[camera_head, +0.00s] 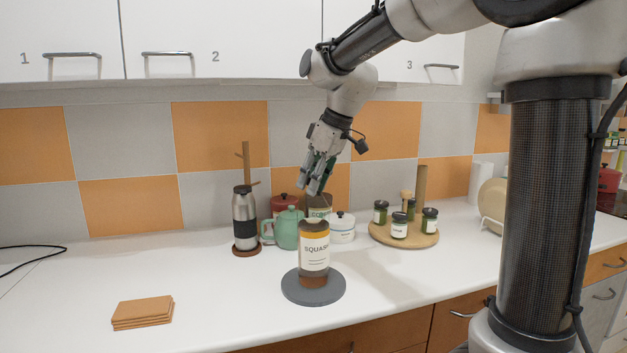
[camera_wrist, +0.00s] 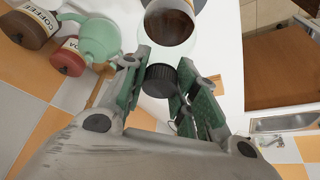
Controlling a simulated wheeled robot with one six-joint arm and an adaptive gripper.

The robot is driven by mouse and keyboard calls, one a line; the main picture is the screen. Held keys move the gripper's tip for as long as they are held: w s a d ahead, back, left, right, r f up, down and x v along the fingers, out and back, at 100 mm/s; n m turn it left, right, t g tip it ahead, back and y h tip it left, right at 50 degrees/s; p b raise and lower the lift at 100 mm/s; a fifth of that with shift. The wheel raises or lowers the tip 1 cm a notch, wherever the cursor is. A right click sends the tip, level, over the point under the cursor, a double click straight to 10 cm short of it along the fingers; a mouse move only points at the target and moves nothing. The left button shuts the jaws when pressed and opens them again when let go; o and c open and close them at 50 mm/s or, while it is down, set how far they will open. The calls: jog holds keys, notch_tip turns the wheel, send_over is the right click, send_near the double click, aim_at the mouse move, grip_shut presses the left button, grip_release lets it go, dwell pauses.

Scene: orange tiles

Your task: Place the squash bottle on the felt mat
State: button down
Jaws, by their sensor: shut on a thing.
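The squash bottle (camera_head: 314,251) has a pale label, an orange band and dark contents. It stands upright over the round grey felt mat (camera_head: 336,293) near the counter's front edge. Its base overlaps the mat in the picture; I cannot tell whether it touches or hovers just above. My gripper (camera_head: 316,188) comes down from above and is shut on the bottle's top. In the wrist view the dark cap (camera_wrist: 160,80) sits between the green finger pads, with the bottle's body (camera_wrist: 168,26) beyond it.
A green teapot (camera_head: 287,229), red canister (camera_head: 284,203) and white lidded pot (camera_head: 342,228) stand close behind the bottle. A steel flask (camera_head: 244,218) is to the left. A round wooden board (camera_head: 404,238) with several jars is right. Brown tiles (camera_head: 143,312) lie front left.

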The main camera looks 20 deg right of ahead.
jog(key=c, duration=1.1)
grip_release()
jog(key=shift+f, duration=0.1)
jog(key=v, duration=1.2)
jog(key=s+d+f+m+h, duration=0.1)
jog(key=s+d+f+m, duration=0.2)
jog(key=s+f, duration=0.3)
jog(key=s+d+f+m+h, duration=0.1)
jog(key=s+d+f+m, duration=0.2)
jog(key=s, duration=0.6)
jog(key=s+d+f+m+t+h, duration=0.1)
jog(key=s+d+f+m, duration=0.2)
jog(key=s+d+f, duration=0.2)
jog(key=s+f, duration=0.3)
jog(key=shift+d+f, duration=0.3)
jog(key=shift+s, duration=0.1)
